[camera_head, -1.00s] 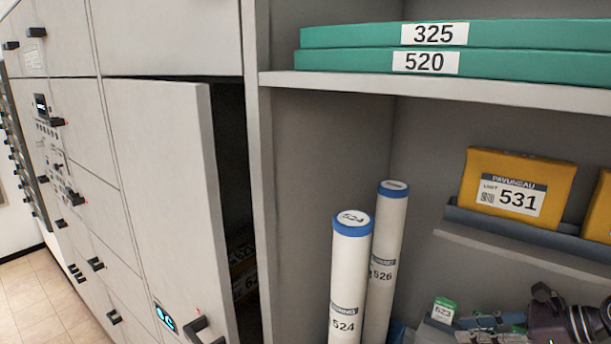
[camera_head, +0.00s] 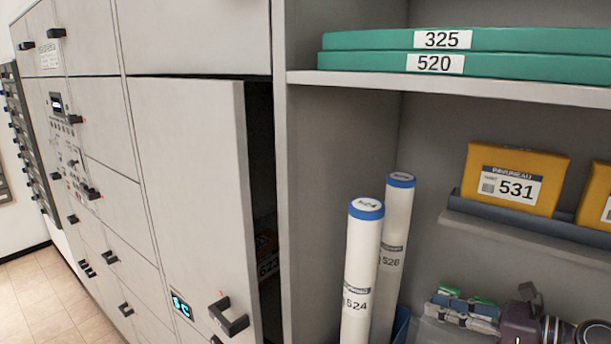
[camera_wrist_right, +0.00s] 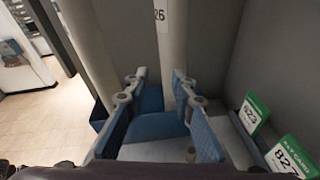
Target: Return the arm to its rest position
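My right gripper (camera_head: 438,305) shows at the lower right of the head view, in front of the shelf unit and right of two white tubes with blue caps. In the right wrist view its two blue-padded fingers (camera_wrist_right: 157,88) stand apart with nothing held between them. Tube 524 (camera_head: 358,275) stands upright in front of tube 526 (camera_head: 397,225). Tube 526 also shows in the wrist view (camera_wrist_right: 170,45), beyond the fingertips. My dark right wrist covers part of the lower compartment. My left gripper is not in view.
A locker door (camera_head: 190,170) stands ajar left of the tubes, with a black handle (camera_head: 229,316). Green flat boxes (camera_head: 540,67) lie on the upper shelf. Yellow box 531 (camera_head: 515,178) sits on a right-hand shelf. Green-topped cards (camera_wrist_right: 254,113) stand right of the gripper.

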